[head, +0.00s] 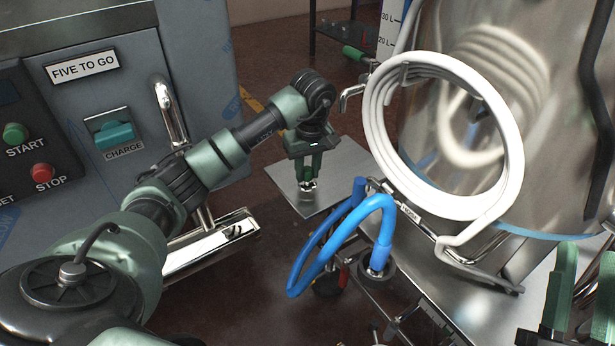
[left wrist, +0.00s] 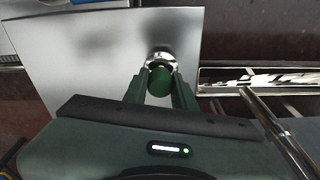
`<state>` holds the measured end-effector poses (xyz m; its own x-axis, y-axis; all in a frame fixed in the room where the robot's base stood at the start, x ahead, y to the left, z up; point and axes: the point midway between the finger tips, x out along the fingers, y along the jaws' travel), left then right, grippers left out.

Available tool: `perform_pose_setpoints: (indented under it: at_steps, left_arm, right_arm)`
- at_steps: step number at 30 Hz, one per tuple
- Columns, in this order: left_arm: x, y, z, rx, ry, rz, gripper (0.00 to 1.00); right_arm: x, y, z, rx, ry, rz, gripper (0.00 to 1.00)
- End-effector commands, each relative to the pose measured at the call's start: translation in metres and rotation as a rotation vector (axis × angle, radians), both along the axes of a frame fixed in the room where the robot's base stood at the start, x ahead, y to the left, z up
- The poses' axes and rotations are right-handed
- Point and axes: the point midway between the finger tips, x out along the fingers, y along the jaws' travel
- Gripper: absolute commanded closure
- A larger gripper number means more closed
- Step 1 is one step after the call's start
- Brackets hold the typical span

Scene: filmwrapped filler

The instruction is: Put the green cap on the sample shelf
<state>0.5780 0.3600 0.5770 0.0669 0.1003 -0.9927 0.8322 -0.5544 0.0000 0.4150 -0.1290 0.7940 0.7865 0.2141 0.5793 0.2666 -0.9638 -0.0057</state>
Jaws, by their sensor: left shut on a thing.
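My left gripper (head: 308,180) is shut on the green cap, directly above a flat bare metal plate that looks like the sample shelf (head: 345,160). In the left wrist view the green cap (left wrist: 160,82) sits between the two fingertips (left wrist: 160,88), with a shiny metal part (left wrist: 160,58) at its far end. The plate (left wrist: 75,60) lies beyond it with a dark reflection. I cannot tell whether the metal part touches the plate. In the head view the fingers mostly hide the cap. My right gripper (head: 582,290) is at the lower right corner, fingers apart, nothing seen between them.
A coiled white hose (head: 440,205) hangs on the shiny steel tank (head: 530,120) right of the plate. A blue hose (head: 300,265) loops up in front of the plate. A grey control cabinet (head: 200,70) stands at left. A metal tray (head: 215,245) lies between cabinet and plate.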

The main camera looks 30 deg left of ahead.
Motion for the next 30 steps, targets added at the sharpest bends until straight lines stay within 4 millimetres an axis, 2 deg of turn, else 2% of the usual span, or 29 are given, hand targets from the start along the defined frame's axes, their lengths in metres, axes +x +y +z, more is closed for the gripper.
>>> perform_pose_setpoints:
  at_steps: [3,16,17,18,19,30]
  left_arm:
    - [0.0,-0.001,-0.011,-0.002,-0.001,0.0,1.0]
    - [0.0,0.0,-0.016,-0.001,-0.001,0.0,1.0]
    - [0.0,0.0,-0.015,-0.001,-0.001,0.0,0.65]
    - [0.0,0.0,-0.015,-0.001,-0.001,0.0,0.54]
    - [0.0,0.0,-0.015,-0.001,-0.001,0.0,0.52]
    - [0.0,0.0,-0.011,-0.001,-0.002,0.0,0.52]
  right_arm:
    - [-0.009,-0.001,0.01,0.021,-0.074,0.004,0.64]
    - [-0.014,-0.002,0.016,0.032,-0.108,0.006,0.64]
    - [-0.014,-0.002,0.016,0.032,-0.108,0.006,0.64]
    - [-0.014,-0.002,0.016,0.031,-0.107,0.005,0.64]
    - [-0.013,-0.002,0.016,0.031,-0.107,0.005,0.64]
    - [-0.012,-0.001,0.016,0.029,-0.1,0.005,0.64]
